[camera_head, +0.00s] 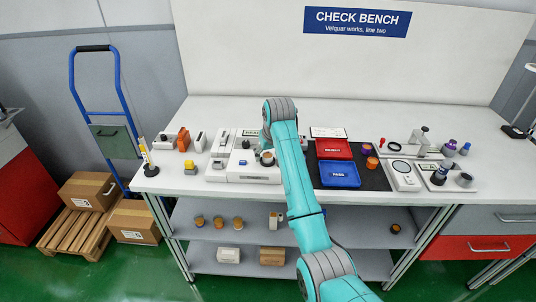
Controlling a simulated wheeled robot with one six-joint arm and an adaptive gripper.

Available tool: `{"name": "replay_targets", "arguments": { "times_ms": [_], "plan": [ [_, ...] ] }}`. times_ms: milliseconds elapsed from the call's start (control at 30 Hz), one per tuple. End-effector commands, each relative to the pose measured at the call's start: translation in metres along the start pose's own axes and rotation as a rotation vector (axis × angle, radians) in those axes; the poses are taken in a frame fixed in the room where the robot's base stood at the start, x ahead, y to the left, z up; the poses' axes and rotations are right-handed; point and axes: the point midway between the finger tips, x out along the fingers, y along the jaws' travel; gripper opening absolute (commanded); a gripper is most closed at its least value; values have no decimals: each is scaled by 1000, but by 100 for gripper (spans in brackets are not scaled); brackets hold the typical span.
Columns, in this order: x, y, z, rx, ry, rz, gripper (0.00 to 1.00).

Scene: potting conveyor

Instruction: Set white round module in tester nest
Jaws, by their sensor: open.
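My teal arm reaches over the bench, and my gripper (266,158) is at its far end, low over the right part of a white tester-like unit (232,177). The gripper is small and seen from behind, so its fingertips are not clear; it is open. I cannot make out a white round module with certainty; my arm and gripper hide part of the unit and the bench behind it. The nest itself is too small to tell apart. A small blue part (243,162) shows on the unit, left of my gripper.
A red REJECT tray (333,149) and a blue PASS tray (339,174) lie on a dark mat right of my arm. A white device with a round face (402,175) stands farther right. The bench's back strip is clear.

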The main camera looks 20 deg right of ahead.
Motion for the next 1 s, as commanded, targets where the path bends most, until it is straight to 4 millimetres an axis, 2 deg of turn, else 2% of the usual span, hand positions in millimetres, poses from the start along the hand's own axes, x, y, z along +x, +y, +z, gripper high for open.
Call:
{"name": "replay_targets", "arguments": {
  "times_ms": [167,500,633,800,1000],
  "plan": [
    [-18,0,-2,0,3,0,64],
    [-85,0,-2,0,4,0,64],
    [-104,0,-2,0,4,0,64],
    [-118,0,-1,0,3,0,64],
    [-122,0,-1,0,2,0,64]
  ]
}}
